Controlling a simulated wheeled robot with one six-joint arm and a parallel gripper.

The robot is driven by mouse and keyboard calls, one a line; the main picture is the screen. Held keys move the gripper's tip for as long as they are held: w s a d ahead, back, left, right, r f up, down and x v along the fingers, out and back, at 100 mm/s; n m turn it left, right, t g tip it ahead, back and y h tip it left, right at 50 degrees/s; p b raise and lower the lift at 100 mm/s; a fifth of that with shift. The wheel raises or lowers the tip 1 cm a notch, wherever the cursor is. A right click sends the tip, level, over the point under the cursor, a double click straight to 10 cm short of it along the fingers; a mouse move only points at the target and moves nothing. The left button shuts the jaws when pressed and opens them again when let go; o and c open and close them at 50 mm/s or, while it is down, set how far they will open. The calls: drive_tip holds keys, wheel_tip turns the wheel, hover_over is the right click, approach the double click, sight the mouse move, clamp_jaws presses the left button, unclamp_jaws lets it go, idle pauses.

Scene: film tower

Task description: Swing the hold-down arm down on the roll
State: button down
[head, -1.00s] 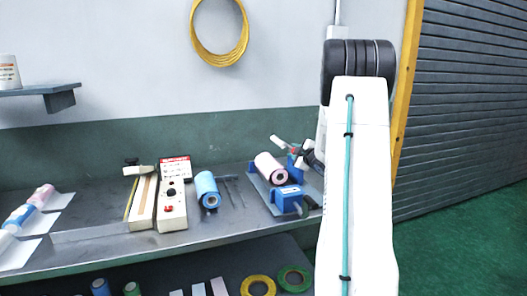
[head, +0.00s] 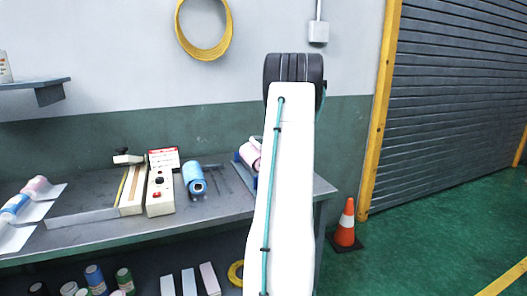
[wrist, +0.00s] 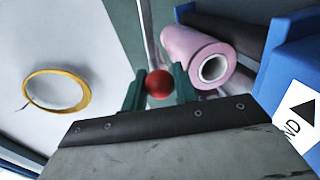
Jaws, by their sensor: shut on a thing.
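The pink roll (wrist: 200,52) lies in its stand and shows its white core end in the wrist view. In the head view the roll (head: 251,150) is partly hidden behind my arm. The hold-down arm shows in the wrist view as a thin pale rod (wrist: 148,30) ending in a red ball knob (wrist: 159,84). My gripper (wrist: 158,88) is shut on the red knob, one green finger on each side. The knob is to the left of and below the roll in the wrist view. My gripper is hidden in the head view.
A blue stand side (wrist: 290,60) is close on the right in the wrist view. On the bench (head: 100,230) are a blue roll (head: 194,178) and a cream box with red buttons (head: 160,192). A traffic cone (head: 345,222) stands on the green floor to the right.

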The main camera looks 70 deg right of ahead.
drive_tip(key=shift+s+f, duration=0.2)
drive_tip(key=shift+s, duration=0.1)
drive_tip(key=c, duration=1.4)
unclamp_jaws()
drive_tip(key=shift+o, duration=1.4)
drive_tip(key=shift+s+d, duration=0.1)
drive_tip(key=shift+d, duration=0.05)
drive_tip(key=shift+w+r, duration=0.15)
drive_tip(key=shift+w, duration=0.05)
drive_tip(key=v, duration=0.8)
drive_tip(key=shift+w, duration=0.1)
